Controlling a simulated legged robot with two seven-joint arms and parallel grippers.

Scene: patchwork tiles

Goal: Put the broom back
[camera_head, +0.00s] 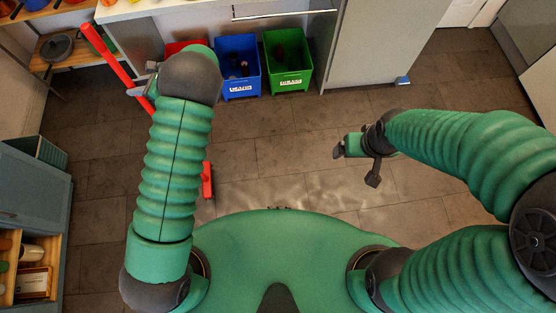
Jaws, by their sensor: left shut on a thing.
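The red broom (106,53) slants down from the upper left. Its handle passes behind my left arm, and its red head (207,181) shows near the floor to the right of that arm. My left gripper (141,88) is shut on the broom handle; my forearm hides part of the grip. My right gripper (355,167) is over the floor right of centre, with its fingers apart and nothing between them. It is well away from the broom.
A blue bin (238,67), a green bin (288,62) and a partly hidden red bin (186,47) stand under the counter. A wooden shelf with a pan (57,47) is at upper left. A blue cabinet (28,210) stands at left. The central tiled floor (265,150) is clear.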

